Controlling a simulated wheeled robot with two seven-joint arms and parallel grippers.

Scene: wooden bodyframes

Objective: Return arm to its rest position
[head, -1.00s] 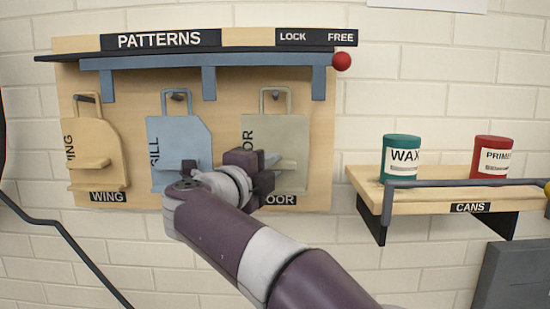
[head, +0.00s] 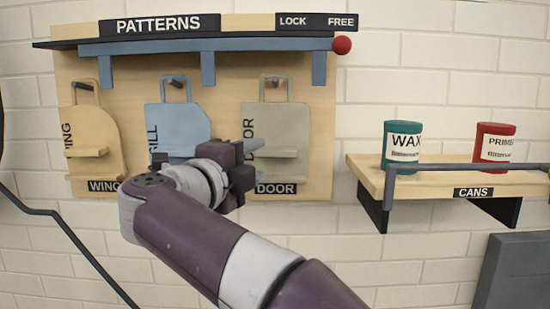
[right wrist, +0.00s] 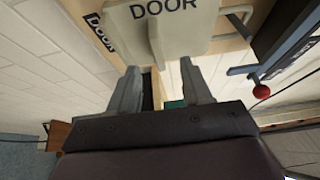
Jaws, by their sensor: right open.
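My right gripper (head: 257,156) is open and empty in front of the pattern board, between the blue sill pattern and the door pattern in the head view. In the right wrist view its two grey fingers (right wrist: 160,78) stand apart with nothing between them. The greenish door pattern (head: 284,128) hangs by its handle on a peg; its lower left is near the fingers. It also shows beyond the fingertips in the right wrist view (right wrist: 195,22). My right arm partly hides the blue sill pattern (head: 182,130). My left gripper is out of view.
The tan wing pattern (head: 93,140) hangs at the left of the board (head: 322,150). A blue bar (head: 150,62) with a red knob (head: 342,45) runs above the patterns. At right, a shelf (head: 372,178) with a front rail holds a green wax can (head: 402,145) and a red primer can (head: 494,142).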

